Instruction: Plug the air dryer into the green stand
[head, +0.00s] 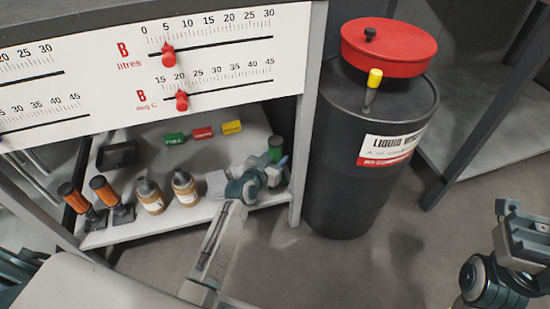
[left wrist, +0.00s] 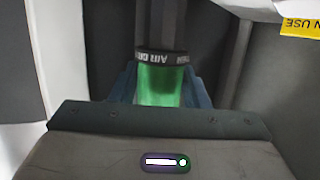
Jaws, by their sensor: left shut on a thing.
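The air dryer shows in the left wrist view as a dark upright body with a black band lettered "AIR DR…" (left wrist: 163,57). A translucent green part (left wrist: 160,85) sits below the band, between the blue fingers of my left gripper (left wrist: 160,92). In the head view my left gripper (head: 268,172) reaches the right end of the lower shelf, with a green piece (head: 282,178) and a dark top (head: 276,148) at its fingers. I cannot make out a separate green stand. My right gripper (head: 525,232) is at the lower right, away from the shelf; its jaw opening is unclear.
The shelf (head: 125,231) holds orange-handled tools (head: 107,192), brown bottles (head: 185,188) and green, red and yellow tags (head: 203,132). A shelf post (head: 306,125) and a black drum (head: 350,185) with a red lid (head: 390,48) stand close right of my left gripper. Floor is free at lower right.

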